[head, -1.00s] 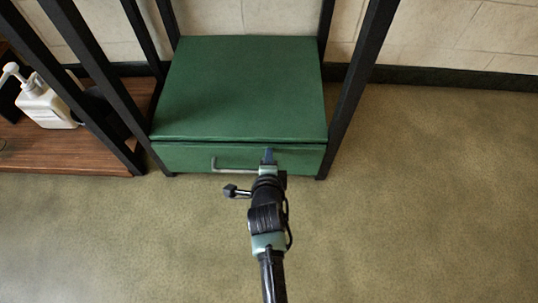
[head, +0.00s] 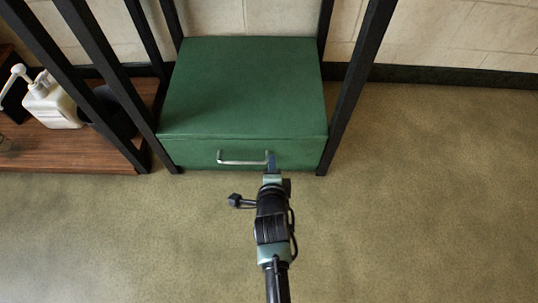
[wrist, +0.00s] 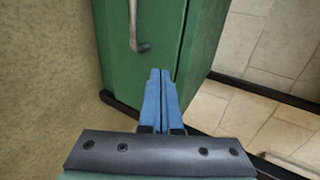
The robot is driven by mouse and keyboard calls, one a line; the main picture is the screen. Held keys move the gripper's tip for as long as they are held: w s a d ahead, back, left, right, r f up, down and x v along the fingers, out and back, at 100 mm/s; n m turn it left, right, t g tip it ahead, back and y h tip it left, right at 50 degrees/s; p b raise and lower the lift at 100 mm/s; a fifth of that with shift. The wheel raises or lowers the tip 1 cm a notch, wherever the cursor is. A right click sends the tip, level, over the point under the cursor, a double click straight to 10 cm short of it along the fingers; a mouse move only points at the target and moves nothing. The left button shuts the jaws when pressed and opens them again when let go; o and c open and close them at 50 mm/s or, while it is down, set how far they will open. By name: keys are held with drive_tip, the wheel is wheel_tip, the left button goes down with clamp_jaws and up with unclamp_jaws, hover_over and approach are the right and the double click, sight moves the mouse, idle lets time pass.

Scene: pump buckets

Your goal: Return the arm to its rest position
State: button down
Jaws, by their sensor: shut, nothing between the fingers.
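My gripper (head: 271,160) is shut and empty, its blue fingertips pressed together. In the head view it shows in front of the green drawer unit (head: 243,90), by the right end of the drawer's metal handle (head: 243,161). In the wrist view the blue fingers (wrist: 161,100) point toward the green front, below the end of the handle (wrist: 135,28) and apart from it. My arm comes up from the bottom of the head view, extended forward. The drawer front looks flush with the unit.
Black frame posts (head: 352,95) stand around the green unit. On the left, a white pump bottle (head: 50,104) stands on a brown wooden shelf (head: 60,152). A tiled wall (head: 440,40) is behind. The floor (head: 430,200) is clear to the right and in front.

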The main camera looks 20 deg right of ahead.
drive_tip(key=p+v, duration=0.4)
drive_tip(key=v, duration=0.4)
drive_tip(key=shift+s+r, duration=0.15)
